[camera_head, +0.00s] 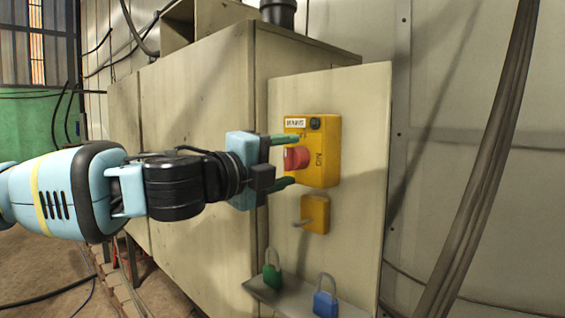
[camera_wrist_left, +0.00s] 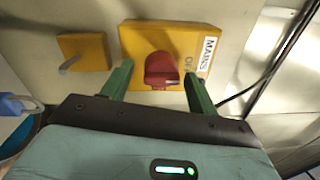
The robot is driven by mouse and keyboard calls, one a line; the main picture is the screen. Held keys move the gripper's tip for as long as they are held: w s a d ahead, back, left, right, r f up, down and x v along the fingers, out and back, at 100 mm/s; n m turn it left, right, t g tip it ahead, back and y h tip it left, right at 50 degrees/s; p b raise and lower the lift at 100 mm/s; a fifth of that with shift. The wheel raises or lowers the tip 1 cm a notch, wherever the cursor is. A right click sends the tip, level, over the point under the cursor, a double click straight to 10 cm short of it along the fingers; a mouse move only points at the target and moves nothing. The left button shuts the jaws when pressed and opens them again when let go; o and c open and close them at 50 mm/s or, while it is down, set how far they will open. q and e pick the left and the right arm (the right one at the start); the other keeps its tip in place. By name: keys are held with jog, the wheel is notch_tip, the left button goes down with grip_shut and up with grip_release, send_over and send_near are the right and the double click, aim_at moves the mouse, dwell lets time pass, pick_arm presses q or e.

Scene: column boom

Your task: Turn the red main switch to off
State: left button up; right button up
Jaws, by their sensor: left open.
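The red main switch (camera_head: 296,158) is a knob on a yellow box labelled MAINS (camera_head: 325,150), fixed to a beige panel. My left gripper (camera_head: 285,161) is open in front of it, with one green finger above the knob and one below in the head view. In the left wrist view the red switch (camera_wrist_left: 161,69) lies between the two green fingertips of the left gripper (camera_wrist_left: 157,85), with gaps at both sides. I cannot tell whether either finger touches it. My right gripper is not in view.
A smaller yellow box with a grey lever (camera_head: 315,214) sits below the mains box. A green padlock (camera_head: 271,270) and a blue padlock (camera_head: 325,303) stand on a small shelf (camera_head: 296,298) beneath. A thick dark cable (camera_head: 490,150) hangs at the right.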

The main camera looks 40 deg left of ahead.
aim_at(286, 159)
pick_arm(q)
jog(key=s+p, duration=0.1)
jog(key=s, duration=0.4)
jog(key=shift+s+a+p, duration=0.1)
jog(key=shift+a+p, duration=0.1)
jog(key=shift+p, duration=0.1)
jog(key=shift+s+a+f, duration=0.1)
jog(key=shift+s+f, duration=0.1)
jog(key=shift+s, duration=1.05)
jog(key=shift+f, duration=0.1)
